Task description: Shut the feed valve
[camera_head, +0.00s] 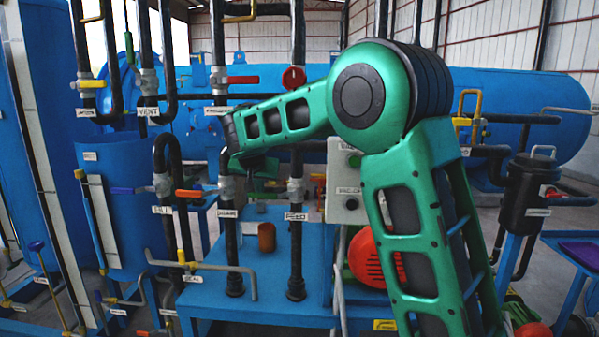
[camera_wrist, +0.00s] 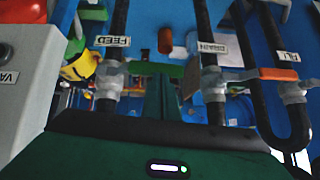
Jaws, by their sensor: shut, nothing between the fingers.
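The feed valve (camera_head: 296,190) is a grey fitting on a dark vertical pipe, above its FEED label (camera_head: 296,217). In the wrist view, which is upside down, the feed valve (camera_wrist: 109,80) is left of my gripper. Its FEED label (camera_wrist: 113,41) is clear there. I cannot tell the feed valve's handle or its position for sure. My gripper (camera_wrist: 161,88) is shut and empty, with dark green fingers between the feed and drain pipes, apart from the feed valve as far as I can see. In the head view my wrist partly hides the gripper.
The drain valve (camera_wrist: 212,80) is right of my gripper in the wrist view. The fill valve (camera_head: 163,186) has an orange handle (camera_head: 189,193). A grey control box (camera_head: 343,182) stands right of the feed pipe. A brown cup (camera_head: 267,237) sits on the blue platform (camera_head: 265,301).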

